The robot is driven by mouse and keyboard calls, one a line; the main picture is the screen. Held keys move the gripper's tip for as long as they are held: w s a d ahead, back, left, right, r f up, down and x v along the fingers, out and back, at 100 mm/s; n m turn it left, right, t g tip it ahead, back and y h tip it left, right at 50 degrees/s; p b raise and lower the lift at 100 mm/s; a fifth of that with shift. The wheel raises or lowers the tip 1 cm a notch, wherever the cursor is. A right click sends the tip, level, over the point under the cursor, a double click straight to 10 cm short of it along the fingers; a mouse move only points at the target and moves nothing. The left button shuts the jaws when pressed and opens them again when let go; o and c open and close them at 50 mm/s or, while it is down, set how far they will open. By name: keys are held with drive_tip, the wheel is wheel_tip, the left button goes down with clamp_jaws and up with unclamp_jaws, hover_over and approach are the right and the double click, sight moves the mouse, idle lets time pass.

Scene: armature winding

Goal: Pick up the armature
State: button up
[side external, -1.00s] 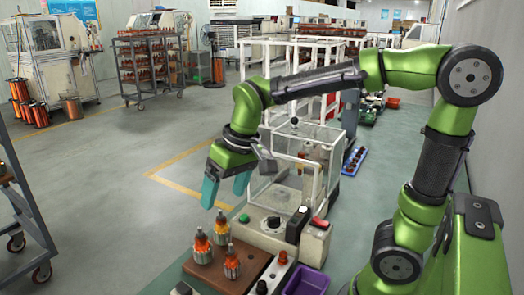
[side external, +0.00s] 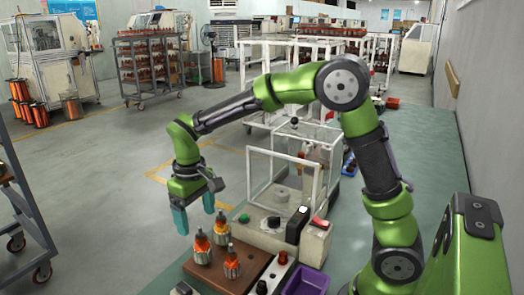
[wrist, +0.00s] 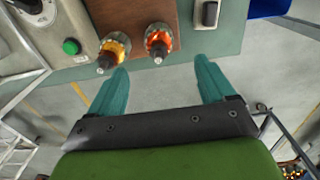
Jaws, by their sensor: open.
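Three armatures with orange copper windings and silver cores stand upright on a brown board (side external: 212,277) in the side view: a left one (side external: 202,250), a back one (side external: 222,231) and a front one (side external: 231,264). My gripper (side external: 194,214) is open and empty, its teal fingers pointing down just behind and above the left armature. In the wrist view, my gripper (wrist: 161,70) has one armature (wrist: 158,40) just beyond the gap between its fingertips. Another armature (wrist: 115,45) is beyond the left fingertip. The third armature is not seen there.
A machine with a clear guard (side external: 292,185) and a green button (side external: 244,218) stands beside the board. A purple bin (side external: 306,281) sits at the front right. The floor left of the board is clear up to a rack (side external: 22,205).

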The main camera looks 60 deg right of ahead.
sight(201, 234)
drive_tip(key=f, duration=0.7)
drive_tip(key=shift+s+f, duration=0.2)
drive_tip(key=shift+f, duration=0.1)
drive_tip(key=shift+r, duration=0.1)
drive_tip(key=c, duration=1.4)
